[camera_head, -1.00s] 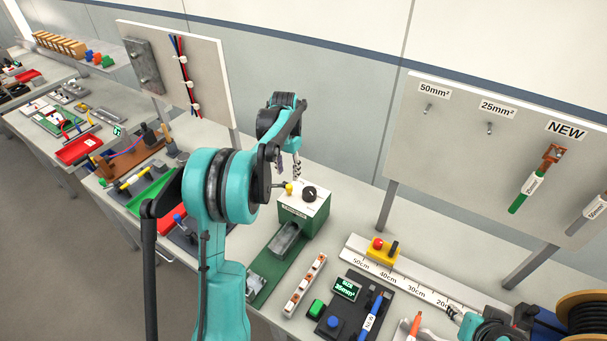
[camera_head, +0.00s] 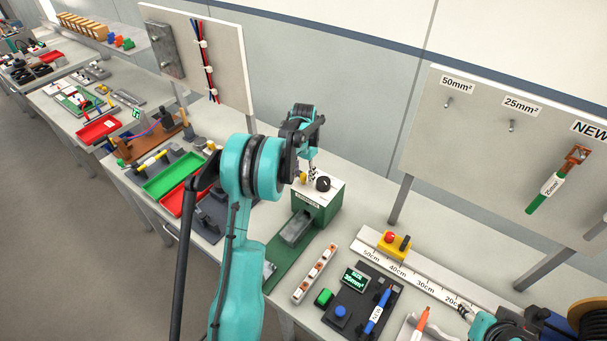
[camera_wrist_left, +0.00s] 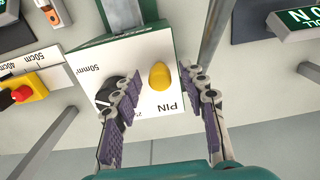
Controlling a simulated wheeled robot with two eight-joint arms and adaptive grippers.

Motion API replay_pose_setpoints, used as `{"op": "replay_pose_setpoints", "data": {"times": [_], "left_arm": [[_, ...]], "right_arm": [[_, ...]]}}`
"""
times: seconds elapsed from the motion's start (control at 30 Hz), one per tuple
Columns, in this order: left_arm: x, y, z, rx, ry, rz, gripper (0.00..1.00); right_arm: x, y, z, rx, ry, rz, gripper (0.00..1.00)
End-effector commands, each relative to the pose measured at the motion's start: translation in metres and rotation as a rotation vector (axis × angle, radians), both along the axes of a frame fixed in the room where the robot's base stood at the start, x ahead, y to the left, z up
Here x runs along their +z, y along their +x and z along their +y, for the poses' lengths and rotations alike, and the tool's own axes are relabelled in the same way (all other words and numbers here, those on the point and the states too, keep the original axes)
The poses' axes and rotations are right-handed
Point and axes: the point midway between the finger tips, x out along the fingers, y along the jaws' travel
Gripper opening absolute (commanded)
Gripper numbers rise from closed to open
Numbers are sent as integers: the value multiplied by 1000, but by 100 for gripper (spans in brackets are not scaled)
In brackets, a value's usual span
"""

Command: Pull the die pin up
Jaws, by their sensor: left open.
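The die pin is a yellow rounded knob (camera_wrist_left: 160,76) beside the word PIN on the white top of a green box (camera_head: 315,209). In the head view the pin (camera_head: 303,177) shows just left of the black dial (camera_head: 323,184). My left gripper (camera_wrist_left: 159,72) is open, with its two purple-padded fingers on either side of the pin and a gap at each side. In the head view the left gripper (camera_head: 312,172) is low over the box top. My right gripper (camera_head: 465,311) shows partly at the bottom right; its jaws are unclear.
The dial (camera_wrist_left: 112,92) sits close to one finger. A yellow block with a red button (camera_head: 391,243) stands on the ruler strip (camera_head: 430,282) to the right. A black panel (camera_head: 360,303) lies in front. A display board (camera_head: 510,165) stands behind at right.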

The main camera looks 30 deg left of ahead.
Motion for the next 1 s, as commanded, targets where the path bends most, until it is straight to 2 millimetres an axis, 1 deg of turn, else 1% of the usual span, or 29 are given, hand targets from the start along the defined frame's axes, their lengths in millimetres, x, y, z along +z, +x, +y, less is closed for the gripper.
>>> {"op": "replay_pose_setpoints", "data": {"times": [0.03,0.07,0.1,0.17,0.2,0.23,0.4,0.6,0.83,0.87,0.9,0.93,1.0], "left_arm": [[0,0,0,0,0,0,43],[0,0,0,0,0,0,37],[0,0,0,0,0,0,27],[0,0,0,0,0,0,11],[0,0,0,0,0,0,0],[0,0,0,0,0,0,0],[2,0,0,0,0,0,0],[24,0,0,0,0,0,0],[24,0,0,0,1,-1,0],[24,0,1,0,1,-2,27],[24,0,1,1,1,-2,37],[24,0,1,1,1,-2,43],[23,0,0,0,1,-1,43]], "right_arm": [[0,0,0,0,0,0,40],[0,0,0,0,0,0,40],[0,0,0,0,0,0,40],[0,0,0,0,0,0,40],[0,0,0,0,0,0,40],[0,0,0,0,0,0,40],[1,0,0,0,0,0,40],[6,0,0,0,0,0,40],[5,0,0,0,0,0,40],[5,0,0,0,0,0,40],[5,0,0,0,0,0,40],[5,0,0,0,0,0,40],[5,0,0,0,0,0,40]]}}
